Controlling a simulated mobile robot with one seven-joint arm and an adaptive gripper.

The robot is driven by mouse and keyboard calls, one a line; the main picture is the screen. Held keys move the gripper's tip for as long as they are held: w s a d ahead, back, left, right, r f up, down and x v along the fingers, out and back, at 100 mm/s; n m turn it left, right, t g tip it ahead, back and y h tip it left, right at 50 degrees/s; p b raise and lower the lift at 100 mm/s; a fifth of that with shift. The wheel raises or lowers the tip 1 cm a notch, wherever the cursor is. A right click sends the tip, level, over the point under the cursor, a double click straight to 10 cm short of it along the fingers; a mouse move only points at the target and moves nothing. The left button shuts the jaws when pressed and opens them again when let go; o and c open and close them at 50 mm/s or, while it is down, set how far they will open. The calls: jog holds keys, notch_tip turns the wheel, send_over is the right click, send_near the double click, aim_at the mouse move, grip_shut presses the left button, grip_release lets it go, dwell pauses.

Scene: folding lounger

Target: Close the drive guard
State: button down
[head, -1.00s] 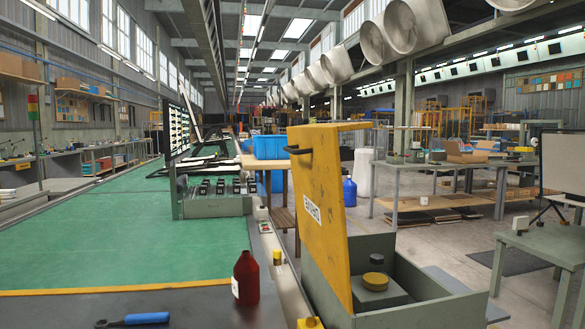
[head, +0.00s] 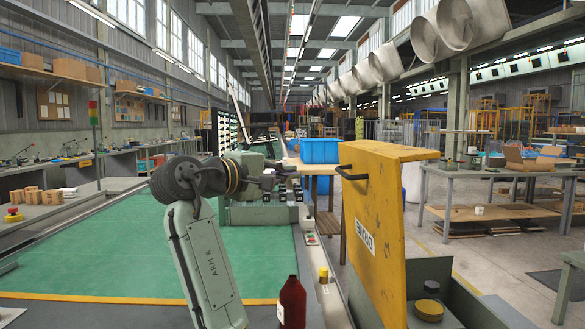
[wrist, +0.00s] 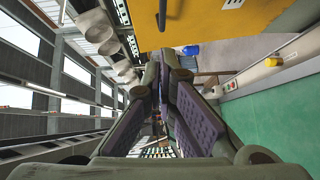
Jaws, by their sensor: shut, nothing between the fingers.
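The drive guard (head: 385,225) is a scuffed yellow panel marked "DRIVE" in the head view. It stands raised, nearly upright, along the left side of an open grey box (head: 462,305). A black handle (head: 352,172) sticks out near its upper left edge. A yellow-topped round part (head: 428,308) shows inside the box. My gripper (head: 298,181) is left of the handle in the picture, apart from the guard, with its fingers together. In the wrist view the gripper (wrist: 163,66) is shut and empty, and the yellow guard (wrist: 235,22) fills the upper right.
A dark red bottle (head: 291,303) and a small yellow-capped item (head: 323,275) stand near the green conveyor belt's (head: 130,245) right side. A blue bin (head: 319,150) stands behind the guard. A grey workbench (head: 485,212) is at the right, with floor between it and the guard.

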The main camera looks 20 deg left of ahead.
jog(key=p, duration=0.2)
send_near(339, 168)
jog(key=w+a, duration=0.2)
jog(key=shift+w+d+f+p, duration=0.1)
jog(key=shift+w+d+p, duration=0.2)
jog(key=shift+d, duration=0.65)
jog(key=shift+w+d+f+p, duration=0.1)
jog(key=shift+w+d, duration=0.3)
jog(key=shift+d, duration=0.5)
jog(key=shift+r, duration=0.1)
